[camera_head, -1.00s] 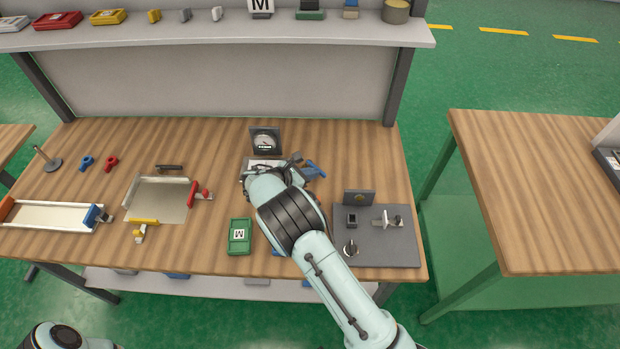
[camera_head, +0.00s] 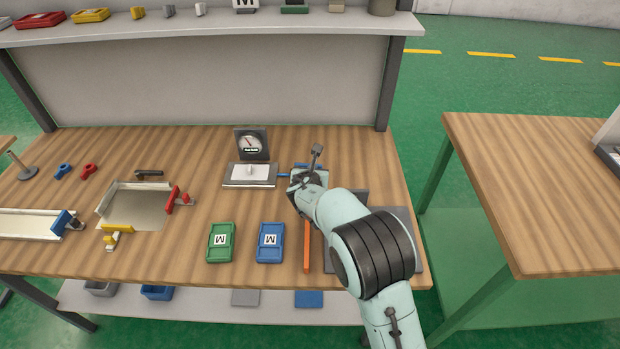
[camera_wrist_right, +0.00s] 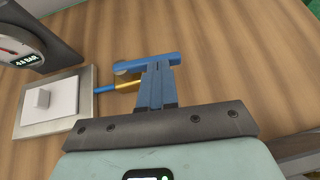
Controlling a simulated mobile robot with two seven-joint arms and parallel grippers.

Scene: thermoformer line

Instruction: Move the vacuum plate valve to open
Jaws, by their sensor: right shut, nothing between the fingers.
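The vacuum plate (camera_head: 235,183) is a pale square plate beside the dark gauge stand (camera_head: 250,145) at the middle of the bench. Its valve is at the right end of a short blue line, with a brass body (camera_wrist_right: 128,84) and a blue bar handle (camera_wrist_right: 126,67) in the right wrist view. In the head view the valve is mostly hidden by my right gripper (camera_head: 297,182). In the right wrist view my right gripper (camera_wrist_right: 157,68) is shut and empty, its fingertips overlapping the blue handle; I cannot tell whether they touch. My left gripper is out of view.
Green (camera_head: 220,243) and blue (camera_head: 270,243) marked trays and an orange strip (camera_head: 307,246) lie at the front. A framed tray (camera_head: 135,210) with coloured clamps is left. A grey board (camera_head: 408,228) is partly behind my arm. Bench wood between the trays and vacuum plate is clear.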

